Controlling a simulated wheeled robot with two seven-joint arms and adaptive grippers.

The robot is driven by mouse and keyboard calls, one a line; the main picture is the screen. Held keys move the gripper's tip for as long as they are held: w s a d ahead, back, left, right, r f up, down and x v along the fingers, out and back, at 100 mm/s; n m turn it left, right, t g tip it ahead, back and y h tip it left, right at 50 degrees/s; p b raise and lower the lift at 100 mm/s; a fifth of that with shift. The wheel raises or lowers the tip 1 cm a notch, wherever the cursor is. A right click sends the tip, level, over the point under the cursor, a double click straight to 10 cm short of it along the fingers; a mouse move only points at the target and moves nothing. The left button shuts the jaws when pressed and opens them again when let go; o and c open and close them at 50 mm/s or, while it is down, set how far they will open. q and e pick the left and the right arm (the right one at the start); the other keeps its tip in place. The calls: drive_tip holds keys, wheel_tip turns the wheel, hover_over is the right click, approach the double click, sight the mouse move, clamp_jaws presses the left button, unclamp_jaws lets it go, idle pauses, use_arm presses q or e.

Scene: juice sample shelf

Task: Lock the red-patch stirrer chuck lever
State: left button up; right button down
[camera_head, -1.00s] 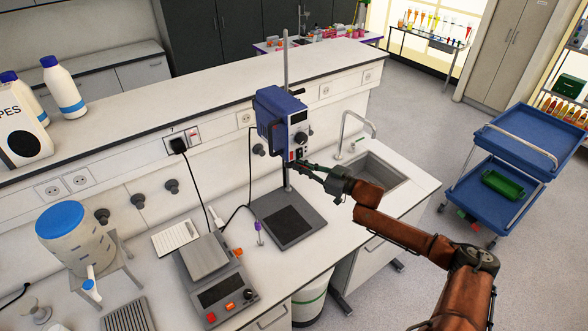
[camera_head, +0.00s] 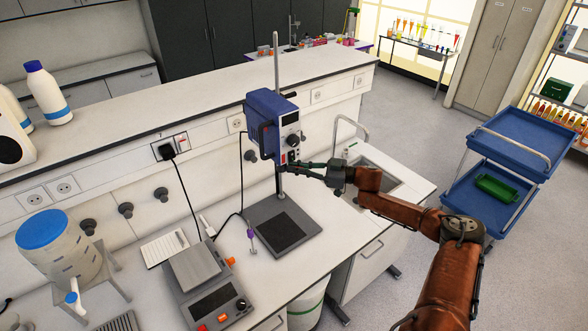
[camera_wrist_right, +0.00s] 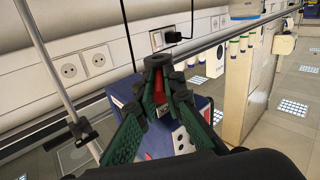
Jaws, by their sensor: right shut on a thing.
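The overhead stirrer (camera_head: 262,108) is a blue box with a pale front panel, clamped on a tall rod above a grey base plate (camera_head: 308,224). My right gripper (camera_head: 290,164) is at the lower front of the stirrer, its arm coming in from the right. In the right wrist view the green fingers of the gripper (camera_wrist_right: 160,78) close around a small red piece (camera_wrist_right: 158,92), which seems to be the chuck lever. A dark round end shows above it. The fingers hide most of the lever and chuck, so its exact angle cannot be told. My left gripper is out of view.
A hotplate stirrer (camera_head: 205,290), a white notepad (camera_head: 165,247) and a blue-lidded container (camera_head: 60,255) stand left on the bench. A sink (camera_head: 380,185) lies to the right. A blue cart (camera_head: 510,150) stands on the floor. Black cables hang behind.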

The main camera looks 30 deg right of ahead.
drive_tip(key=c, duration=2)
unclamp_jaws()
drive_tip(key=shift+w, duration=0.1)
drive_tip(key=shift+c, duration=0.2)
drive_tip(key=v, duration=1.2)
